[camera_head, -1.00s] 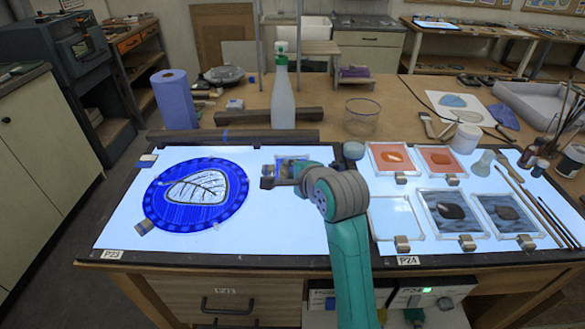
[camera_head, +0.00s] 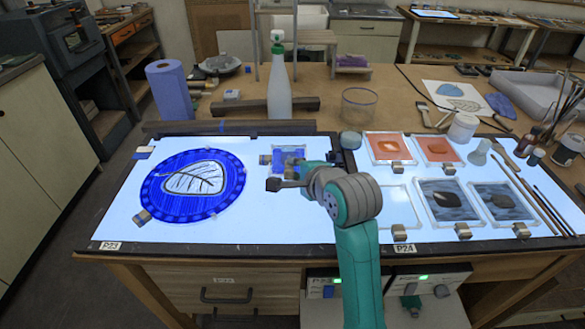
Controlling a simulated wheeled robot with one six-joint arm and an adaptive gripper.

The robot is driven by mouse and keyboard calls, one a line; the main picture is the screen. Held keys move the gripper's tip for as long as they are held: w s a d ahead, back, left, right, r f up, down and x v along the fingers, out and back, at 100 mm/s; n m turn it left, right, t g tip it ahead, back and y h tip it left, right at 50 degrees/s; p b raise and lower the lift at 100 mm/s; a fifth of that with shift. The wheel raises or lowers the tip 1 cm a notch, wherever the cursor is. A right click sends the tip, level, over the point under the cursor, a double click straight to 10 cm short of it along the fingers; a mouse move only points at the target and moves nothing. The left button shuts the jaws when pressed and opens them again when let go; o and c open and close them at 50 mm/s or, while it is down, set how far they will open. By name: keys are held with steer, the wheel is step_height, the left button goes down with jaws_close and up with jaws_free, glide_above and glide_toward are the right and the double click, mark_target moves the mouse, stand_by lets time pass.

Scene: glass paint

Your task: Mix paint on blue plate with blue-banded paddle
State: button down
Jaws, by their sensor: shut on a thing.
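A small square glass plate with blue paint (camera_head: 290,153) lies on the lit table, just beyond my gripper. Its near edge is partly hidden by my arm. My gripper (camera_head: 276,185) is low over the light panel, pointing left, on the near side of that plate. Its jaws are shut on a thin thing that is mostly hidden; it seems to be the paddle, but no blue band can be made out. A large round blue glass piece with a pale leaf (camera_head: 194,184) lies to the left of my gripper, apart from it.
A spray bottle (camera_head: 278,95), a dark bar (camera_head: 235,108) and a blue roll (camera_head: 170,90) stand behind. The front of the left panel is clear.

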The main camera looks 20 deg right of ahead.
steer(key=shift+w+d, duration=0.3)
steer(key=shift+d, duration=0.45)
steer(key=shift+r, duration=0.1)
steer(key=shift+r, duration=2.45)
